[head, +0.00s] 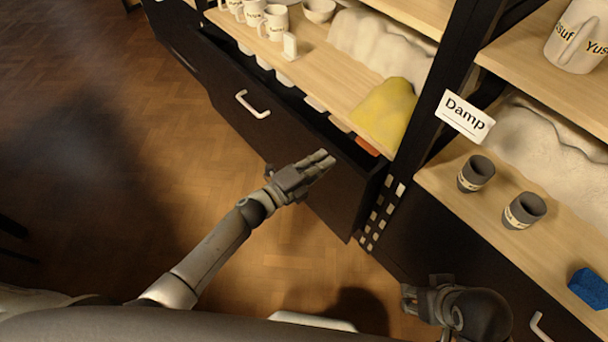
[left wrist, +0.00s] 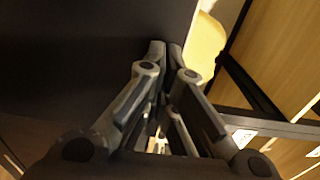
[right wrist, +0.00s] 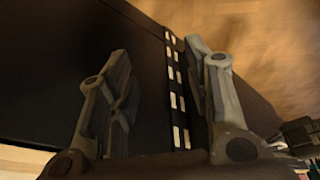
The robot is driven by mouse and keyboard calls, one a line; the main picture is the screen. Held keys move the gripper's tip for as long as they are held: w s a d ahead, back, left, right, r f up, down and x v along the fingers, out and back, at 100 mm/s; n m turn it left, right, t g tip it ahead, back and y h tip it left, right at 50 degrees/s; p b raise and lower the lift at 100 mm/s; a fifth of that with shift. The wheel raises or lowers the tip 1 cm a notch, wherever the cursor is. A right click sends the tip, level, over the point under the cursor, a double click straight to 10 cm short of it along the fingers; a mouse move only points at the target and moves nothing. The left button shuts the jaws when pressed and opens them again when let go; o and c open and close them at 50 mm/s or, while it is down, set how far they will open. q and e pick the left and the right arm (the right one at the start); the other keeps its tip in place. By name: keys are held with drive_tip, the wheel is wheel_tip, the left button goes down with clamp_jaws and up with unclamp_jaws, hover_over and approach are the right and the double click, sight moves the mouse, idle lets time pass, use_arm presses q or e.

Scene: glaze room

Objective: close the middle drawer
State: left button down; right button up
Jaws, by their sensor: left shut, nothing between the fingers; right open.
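A dark drawer (head: 270,125) with a white bar handle (head: 253,105) stands open under the wooden shelf on the left unit. Pale items and an orange one show in the gap behind its front. My left gripper (head: 328,161) is shut and empty, at the right part of the drawer front, near its top edge. In the left wrist view its closed fingertips (left wrist: 165,47) are over the dark front; I cannot tell whether they touch. My right gripper (head: 407,298) is low by the right unit. In the right wrist view it is open (right wrist: 157,52), with dark panels behind its fingers.
A post with pale tabs (head: 380,215) divides the two units. The shelf above the drawer holds mugs (head: 272,22) and a yellow cloth-like lump (head: 386,108). Grey cups (head: 476,173), a "Damp" sign (head: 465,116) and a blue sponge (head: 589,288) are on the right. The floor (head: 130,180) at left is clear.

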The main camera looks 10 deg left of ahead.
sight(336, 152)
use_arm(q)
drive_tip(key=b+x, duration=0.1)
drive_tip(key=x, duration=0.4)
drive_tip(key=shift+f+b, duration=0.1)
drive_tip(key=shift+b, duration=0.3)
drive_tip(key=x, duration=0.1)
drive_tip(key=b+x, duration=0.1)
drive_tip(key=x, duration=0.2)
drive_tip(key=shift+w+d+r+b, duration=0.1)
drive_tip(key=shift+w+r+b, duration=0.2)
drive_tip(key=shift+b, duration=0.05)
use_arm(e)
drive_tip(key=w+a+r+t+y, duration=0.1)
drive_tip(key=w+a+r+t, duration=0.1)
drive_tip(key=w+r+t, duration=0.2)
drive_tip(key=w+a+r+t+y, duration=0.1)
drive_tip(key=w+a+r+t, duration=0.2)
drive_tip(key=w, duration=0.7)
drive_tip(key=shift+a+r+n+t, duration=0.15)
drive_tip(key=shift+r+n+t, duration=0.25)
drive_tip(key=shift+t, duration=0.6)
use_arm(q)
drive_tip(key=shift+r, duration=0.1)
use_arm(e)
drive_tip(key=shift+r, duration=0.1)
